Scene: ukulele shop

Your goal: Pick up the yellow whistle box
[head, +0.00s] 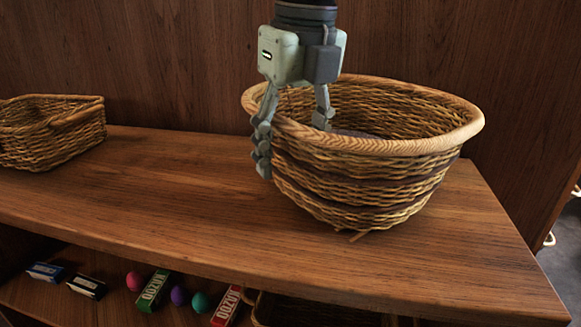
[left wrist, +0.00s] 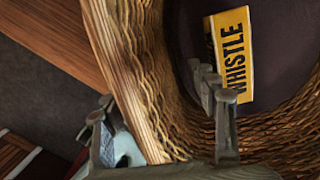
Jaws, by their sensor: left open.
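The yellow whistle box (left wrist: 231,60) shows in the left wrist view, lying on the dark bottom of the round wicker basket (left wrist: 135,85). Its side reads "WHISTLE" in black. In the head view the basket (head: 370,185) stands on the wooden shelf top and its wall hides the box. My left gripper (head: 292,143) is open and points down across the basket's left rim. One finger is outside the wall and the other is inside the basket. In the left wrist view the inner finger of my left gripper (left wrist: 155,95) overlaps the box's lower left; contact cannot be told.
A smaller wicker basket (head: 50,130) stands at the far left. The wooden shelf top (head: 170,190) between the baskets is clear. On the lower shelf lie a green kazoo box (head: 152,290), a red kazoo box (head: 226,307), dark boxes and coloured egg shapes.

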